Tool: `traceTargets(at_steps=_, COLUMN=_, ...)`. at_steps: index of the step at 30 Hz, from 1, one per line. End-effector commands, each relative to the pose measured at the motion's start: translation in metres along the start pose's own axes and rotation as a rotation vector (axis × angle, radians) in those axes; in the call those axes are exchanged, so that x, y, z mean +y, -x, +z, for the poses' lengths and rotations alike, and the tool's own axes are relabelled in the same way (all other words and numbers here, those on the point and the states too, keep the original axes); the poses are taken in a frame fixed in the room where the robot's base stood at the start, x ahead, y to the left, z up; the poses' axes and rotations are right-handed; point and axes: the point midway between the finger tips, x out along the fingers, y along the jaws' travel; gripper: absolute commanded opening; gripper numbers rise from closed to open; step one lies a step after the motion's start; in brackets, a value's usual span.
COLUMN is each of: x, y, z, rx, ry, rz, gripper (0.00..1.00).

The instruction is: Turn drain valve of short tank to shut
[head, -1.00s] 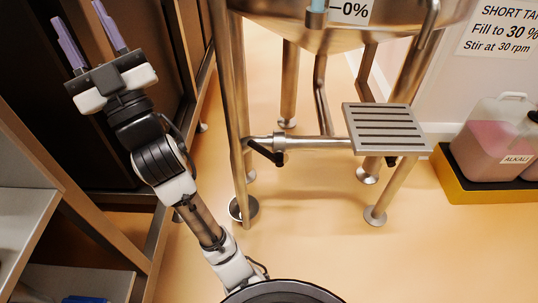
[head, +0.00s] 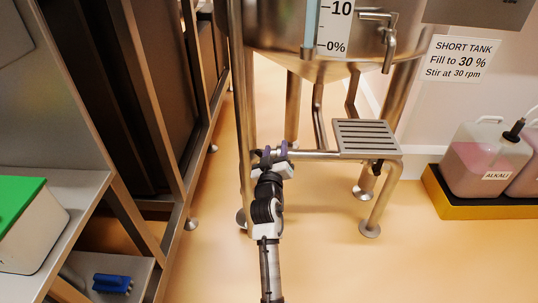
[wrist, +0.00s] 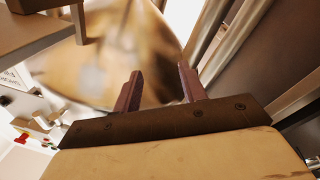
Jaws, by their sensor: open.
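The short tank (head: 350,55) is a steel vessel on legs, with a level scale on its front and a "SHORT TANK" sign (head: 458,60) on the wall beside it. Its drain pipe (head: 316,155) runs level below it toward the left. My gripper (head: 275,151) is at the left end of this pipe, its purple fingers overlapping it. The valve's black handle is hidden behind my gripper, and I cannot tell whether they touch. In the wrist view the fingers (wrist: 157,80) stand apart with nothing visible between them, before a blurred brownish surface.
A slatted step (head: 365,134) stands right of the pipe's end. Jugs of pink liquid (head: 484,160) sit in a yellow-edged tray (head: 470,207) at the right. Shelving at the left holds a green-lidded box (head: 28,225) and a blue object (head: 112,284). Open floor lies in front.

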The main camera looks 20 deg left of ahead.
Motion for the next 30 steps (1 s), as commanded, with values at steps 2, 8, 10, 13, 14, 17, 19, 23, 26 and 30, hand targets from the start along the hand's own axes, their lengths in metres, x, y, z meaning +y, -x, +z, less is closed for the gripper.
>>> traceTargets(at_steps=2, x=-0.037, y=0.009, z=0.044, rx=-0.04, ry=0.111, rz=-0.048, gripper=0.42)
traceTargets(at_steps=8, x=-0.092, y=0.027, z=0.083, rx=-0.022, ry=0.262, rz=-0.131, gripper=0.42)
traceTargets(at_steps=10, x=-0.096, y=0.026, z=0.085, rx=-0.018, ry=0.272, rz=-0.136, gripper=0.42)
traceTargets(at_steps=13, x=-0.097, y=0.016, z=0.085, rx=-0.017, ry=0.271, rz=-0.136, gripper=0.42)
traceTargets(at_steps=14, x=-0.097, y=0.012, z=0.084, rx=-0.016, ry=0.271, rz=-0.135, gripper=0.42)
traceTargets(at_steps=17, x=-0.099, y=-0.004, z=0.085, rx=-0.016, ry=0.27, rz=-0.135, gripper=0.42)
traceTargets(at_steps=19, x=-0.101, y=-0.017, z=0.085, rx=-0.016, ry=0.271, rz=-0.135, gripper=0.42)
traceTargets(at_steps=23, x=-0.105, y=-0.041, z=0.086, rx=-0.016, ry=0.269, rz=-0.135, gripper=0.42)
traceTargets(at_steps=26, x=-0.107, y=-0.059, z=0.086, rx=-0.016, ry=0.269, rz=-0.135, gripper=0.42)
traceTargets(at_steps=30, x=-0.11, y=-0.081, z=0.088, rx=-0.017, ry=0.269, rz=-0.135, gripper=0.42)
